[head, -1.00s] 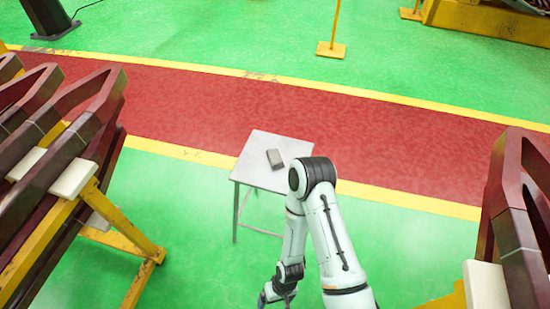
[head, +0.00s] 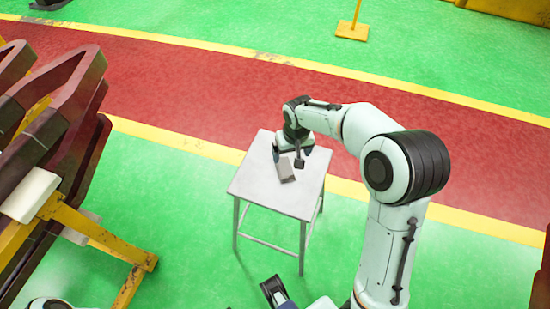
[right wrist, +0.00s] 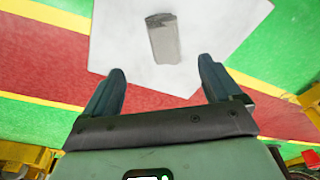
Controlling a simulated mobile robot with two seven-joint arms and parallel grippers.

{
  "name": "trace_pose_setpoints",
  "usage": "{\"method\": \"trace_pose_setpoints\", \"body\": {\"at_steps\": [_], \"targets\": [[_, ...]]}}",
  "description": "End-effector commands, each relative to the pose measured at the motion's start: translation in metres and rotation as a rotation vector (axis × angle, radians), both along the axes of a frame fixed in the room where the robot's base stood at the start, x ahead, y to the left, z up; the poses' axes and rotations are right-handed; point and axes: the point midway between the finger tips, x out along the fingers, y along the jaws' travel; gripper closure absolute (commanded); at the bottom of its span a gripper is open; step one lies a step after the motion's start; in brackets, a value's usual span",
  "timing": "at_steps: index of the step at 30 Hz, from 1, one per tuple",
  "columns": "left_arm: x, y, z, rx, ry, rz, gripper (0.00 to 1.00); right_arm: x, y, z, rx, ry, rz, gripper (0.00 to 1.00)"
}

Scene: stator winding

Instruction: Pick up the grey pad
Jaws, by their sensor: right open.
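The grey pad (head: 286,172) is a small block lying on top of a small pale table (head: 246,183). In the right wrist view the pad (right wrist: 163,42) lies on the pale tabletop, just beyond and between my fingertips. My right gripper (head: 299,158) is over the table, close to the pad, and hides part of it in the head view. In the right wrist view the right gripper (right wrist: 162,70) has its two dark fingers spread, with nothing between them.
A yellow frame (head: 100,242) holding dark red, angular pieces (head: 62,130) stands at the left. A yellow post (head: 352,28) stands at the back. Green floor and a red walkway with yellow edges surround the table.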

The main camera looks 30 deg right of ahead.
Motion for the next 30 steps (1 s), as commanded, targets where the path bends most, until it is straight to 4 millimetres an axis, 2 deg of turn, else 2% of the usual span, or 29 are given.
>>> {"method": "trace_pose_setpoints", "body": {"at_steps": [2, 4, 12, 15, 22, 30], "targets": [[0.0, 0.0, -0.002, 0.0, 0.0, 0.001, 1.0, 0.0, -0.003, 0.002, -0.004, -0.002, -0.007, 0.08], [0.0, 0.0, -0.004, 0.0, -0.001, 0.001, 1.0, 0.001, -0.004, -0.004, -0.005, 0.001, -0.008, 0.08], [0.003, 0.0, -0.011, 0.001, -0.012, 0.003, 1.0, 0.008, -0.006, -0.056, -0.006, 0.002, -0.007, 0.08], [0.004, 0.0, -0.012, 0.002, -0.015, 0.004, 1.0, 0.011, -0.007, -0.068, -0.005, 0.001, -0.008, 0.08], [0.005, 0.0, -0.014, 0.002, -0.019, 0.004, 1.0, 0.016, -0.006, -0.084, -0.005, 0.0, -0.006, 0.08], [0.008, 0.0, -0.02, 0.004, -0.029, 0.006, 1.0, 0.028, -0.005, -0.12, -0.006, -0.001, -0.007, 0.08]]}}
